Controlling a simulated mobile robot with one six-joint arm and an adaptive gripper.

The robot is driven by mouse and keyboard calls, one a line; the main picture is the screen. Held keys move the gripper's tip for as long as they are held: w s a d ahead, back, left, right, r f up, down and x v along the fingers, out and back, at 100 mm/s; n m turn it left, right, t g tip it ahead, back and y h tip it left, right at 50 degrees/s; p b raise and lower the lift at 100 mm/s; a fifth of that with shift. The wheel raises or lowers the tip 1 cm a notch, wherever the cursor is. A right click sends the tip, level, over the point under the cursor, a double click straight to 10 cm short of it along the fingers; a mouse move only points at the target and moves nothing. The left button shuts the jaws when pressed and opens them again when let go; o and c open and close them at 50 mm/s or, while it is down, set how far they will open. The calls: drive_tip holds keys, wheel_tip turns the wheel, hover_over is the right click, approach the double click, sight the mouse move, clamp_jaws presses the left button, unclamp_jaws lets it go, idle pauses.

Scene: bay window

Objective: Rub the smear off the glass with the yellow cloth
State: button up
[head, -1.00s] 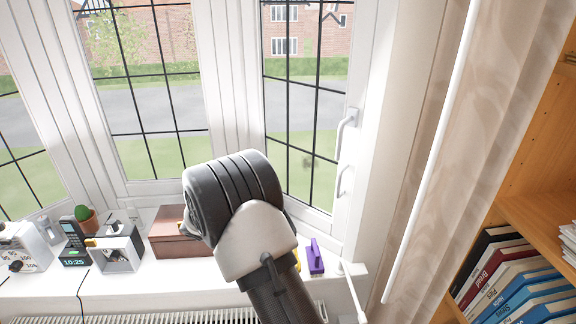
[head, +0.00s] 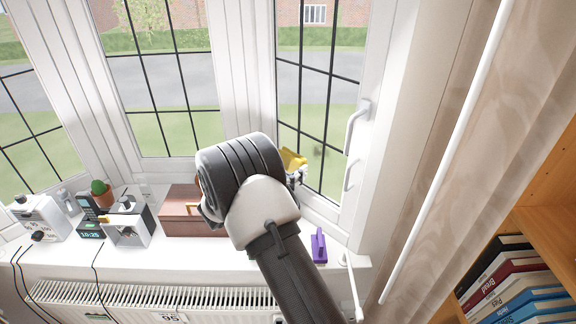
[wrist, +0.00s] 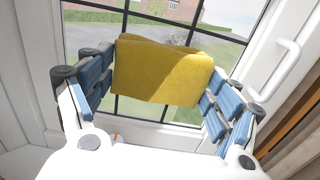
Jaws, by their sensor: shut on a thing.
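My gripper (wrist: 162,88) is shut on the yellow cloth (wrist: 165,75), which spans between its blue-padded fingers in the wrist view. In the head view the cloth (head: 293,158) shows beyond my arm, in front of the right-hand window pane (head: 318,115). I cannot tell whether it touches the glass. A faint dark smear (head: 318,152) shows on that pane, just right of the cloth. My wrist hides most of the gripper (head: 297,178) in the head view. I cannot make out the smear in the wrist view.
A white window handle (head: 356,125) sticks out right of the pane. On the sill stand a purple object (head: 318,246), a brown box (head: 180,212), a grey-white box (head: 128,228) and a cactus (head: 102,192). A bookshelf (head: 545,210) is at the right, a radiator (head: 150,297) below.

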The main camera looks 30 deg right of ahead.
sight(313, 149)
drive_tip(key=shift+b+x, duration=0.5)
drive_tip(key=shift+x, duration=2.45)
drive_tip(key=shift+x, duration=1)
drive_tip(key=shift+s+d, duration=0.25)
drive_tip(key=shift+s, duration=0.65)
drive_tip(key=shift+s+d, duration=0.25)
drive_tip(key=shift+s, duration=0.7)
drive_tip(key=shift+s+d+b, duration=0.25)
drive_tip(key=shift+s+d, duration=0.15)
drive_tip(key=shift+s, duration=0.4)
drive_tip(key=shift+s+d+b, duration=0.2)
drive_tip(key=shift+s+d, duration=0.2)
drive_tip(key=shift+s, duration=0.45)
drive_tip(key=shift+w+a, duration=0.1)
drive_tip(key=shift+w+a+b, duration=0.2)
drive_tip(key=shift+w+a, duration=0.2)
drive_tip(key=shift+w, duration=0.7)
drive_tip(key=shift+w+a+b, duration=0.25)
drive_tip(key=shift+w+a, duration=0.2)
drive_tip(key=shift+w, duration=0.7)
drive_tip(key=shift+w+a+b, duration=0.2)
drive_tip(key=shift+w+a, duration=0.2)
drive_tip(key=shift+w, duration=0.7)
drive_tip(key=shift+v, duration=3)
